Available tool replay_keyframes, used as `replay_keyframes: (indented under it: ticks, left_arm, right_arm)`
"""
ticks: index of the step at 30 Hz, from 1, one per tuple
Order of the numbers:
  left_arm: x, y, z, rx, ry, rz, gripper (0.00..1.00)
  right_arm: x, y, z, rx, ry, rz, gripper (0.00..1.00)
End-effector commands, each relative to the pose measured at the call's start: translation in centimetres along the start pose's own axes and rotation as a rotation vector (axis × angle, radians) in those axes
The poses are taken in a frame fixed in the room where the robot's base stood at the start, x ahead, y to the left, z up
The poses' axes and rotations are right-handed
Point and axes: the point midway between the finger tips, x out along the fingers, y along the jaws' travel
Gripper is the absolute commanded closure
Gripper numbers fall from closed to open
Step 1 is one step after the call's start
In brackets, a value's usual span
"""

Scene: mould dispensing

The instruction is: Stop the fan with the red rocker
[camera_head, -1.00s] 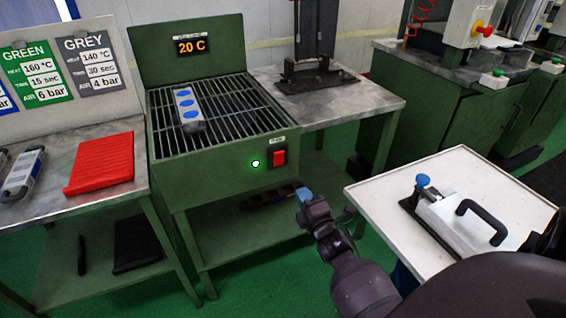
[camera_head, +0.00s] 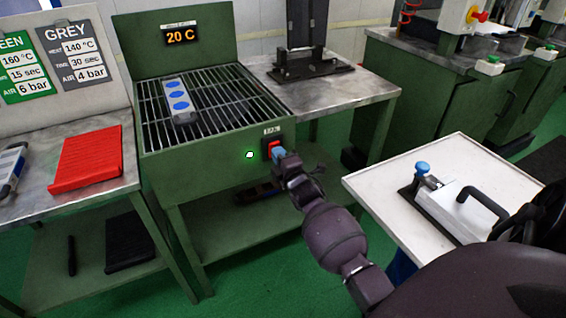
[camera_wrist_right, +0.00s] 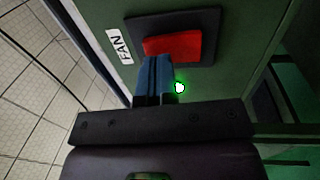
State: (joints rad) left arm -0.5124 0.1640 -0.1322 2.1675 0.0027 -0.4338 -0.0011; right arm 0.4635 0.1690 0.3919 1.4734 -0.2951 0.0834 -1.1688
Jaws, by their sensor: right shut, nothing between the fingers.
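The red rocker (camera_head: 273,147) sits on a black plate on the front of the green cooling unit (camera_head: 200,165). In the right wrist view the rocker (camera_wrist_right: 172,46) shows beside a FAN label (camera_wrist_right: 119,46). My right gripper (camera_head: 279,154) is shut and empty, its blue fingertips at the rocker's lower part. In the wrist view the fingertips (camera_wrist_right: 155,62) overlap the rocker's edge; I cannot tell whether they press it. A green lamp (camera_head: 250,155) left of the rocker is lit. The display (camera_head: 181,36) reads 20 C. My left gripper is not in view.
A grey mould with blue ovals (camera_head: 179,100) lies on the unit's grille. A red ribbed mat (camera_head: 88,158) lies on the left table. A white-topped table (camera_head: 385,180) with a clamp device stands right of my arm. Green floor shows between them.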

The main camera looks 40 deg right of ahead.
Motion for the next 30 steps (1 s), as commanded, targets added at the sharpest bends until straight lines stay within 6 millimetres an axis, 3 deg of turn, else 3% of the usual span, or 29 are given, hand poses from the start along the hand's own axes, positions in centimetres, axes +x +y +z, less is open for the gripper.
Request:
replay_keyframes:
  ticks: [18,30]
  left_arm:
    - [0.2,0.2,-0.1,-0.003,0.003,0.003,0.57]
    - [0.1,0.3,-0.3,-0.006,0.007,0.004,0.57]
  right_arm:
    - [1.5,0.3,0.0,0.001,0.0,0.001,1.0]
    - [1.2,0.4,0.2,-0.001,0.0,0.002,1.0]
